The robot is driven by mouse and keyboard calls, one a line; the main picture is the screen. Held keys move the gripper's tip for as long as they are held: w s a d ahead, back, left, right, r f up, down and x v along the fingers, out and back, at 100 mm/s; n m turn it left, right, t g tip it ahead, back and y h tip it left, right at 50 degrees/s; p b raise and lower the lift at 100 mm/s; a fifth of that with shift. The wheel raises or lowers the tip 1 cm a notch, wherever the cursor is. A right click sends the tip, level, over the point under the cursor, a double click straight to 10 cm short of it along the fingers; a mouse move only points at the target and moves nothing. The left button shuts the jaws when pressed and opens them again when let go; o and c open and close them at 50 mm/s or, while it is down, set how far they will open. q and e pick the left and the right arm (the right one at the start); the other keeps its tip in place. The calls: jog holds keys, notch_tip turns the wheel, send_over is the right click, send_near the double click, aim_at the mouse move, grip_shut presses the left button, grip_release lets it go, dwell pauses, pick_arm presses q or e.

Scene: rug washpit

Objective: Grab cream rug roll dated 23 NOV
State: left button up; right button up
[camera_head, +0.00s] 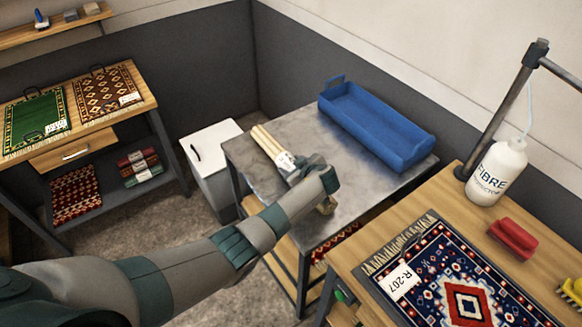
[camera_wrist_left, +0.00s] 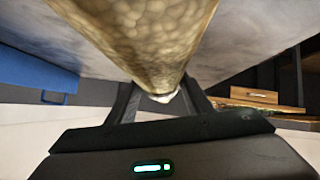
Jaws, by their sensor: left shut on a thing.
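Cream rug rolls (camera_head: 266,142) lie side by side on the grey metal table (camera_head: 345,185), with a white tag (camera_head: 285,162) near my gripper; its date is too small to read. My left gripper (camera_head: 300,170) is over the rolls and hides their middle. A tan end (camera_head: 326,207) shows on the near side of my wrist. In the left wrist view a large cream-tan roll (camera_wrist_left: 145,35) runs between the fingers of my left gripper (camera_wrist_left: 160,97), which is shut on it. Which date this roll bears cannot be told. My right gripper is not in view.
A blue tray (camera_head: 375,127) stands at the table's back right. A white bin (camera_head: 212,155) is left of the table. The wooden bench at right holds a patterned rug tagged R-207 (camera_head: 455,285), a white bottle (camera_head: 498,172) and a red block (camera_head: 513,238). A rug shelf (camera_head: 110,110) stands at left.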

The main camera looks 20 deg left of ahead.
aim_at(288, 158)
pick_arm(q)
jog(key=shift+r, duration=0.65)
notch_tip(288, 158, up, 2)
jog(key=shift+b, duration=0.65)
jog(key=w+d+r+b, duration=0.2)
jog(key=d+r+b, duration=0.4)
jog(key=d, duration=0.5)
jog(key=shift+w+d+r, duration=0.15)
jog(key=shift+d+r, duration=0.05)
jog(key=shift+r, duration=0.5)
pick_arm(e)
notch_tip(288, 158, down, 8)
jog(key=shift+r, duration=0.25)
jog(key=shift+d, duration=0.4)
